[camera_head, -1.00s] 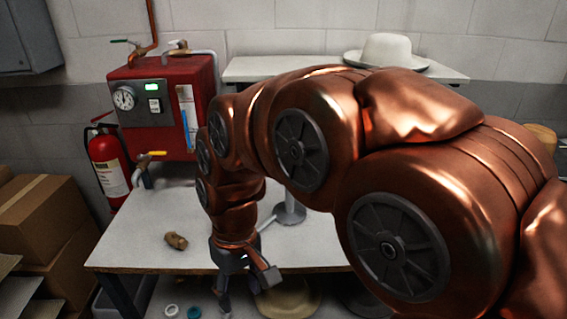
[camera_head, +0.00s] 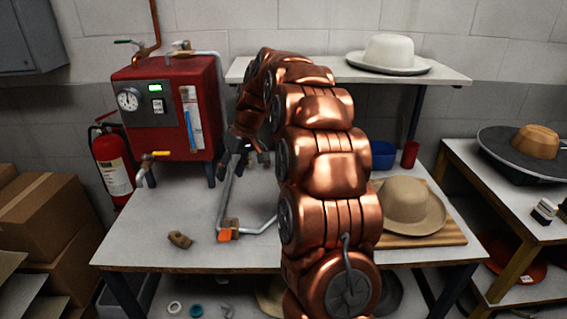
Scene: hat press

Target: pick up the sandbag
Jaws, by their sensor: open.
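I cannot pick out a sandbag for certain. A small lumpy brown object (camera_head: 180,239) lies on the table's left front part; I cannot tell whether it is a bag. My gripper (camera_head: 246,150) is at the back of the table, above and to the right of that object, right of the red boiler and by the top of a bent grey pipe. It is open, and I see nothing held in it. My copper arm hides the middle of the table, so something may lie behind it.
The bent grey pipe (camera_head: 226,193) has an orange-handled valve (camera_head: 228,232). The red boiler (camera_head: 165,110) stands at the back left. A tan hat (camera_head: 408,202) sits on a wooden board at the right, with a blue bowl (camera_head: 383,155) and red cup (camera_head: 410,154) behind. A white hat (camera_head: 390,54) is on the shelf.

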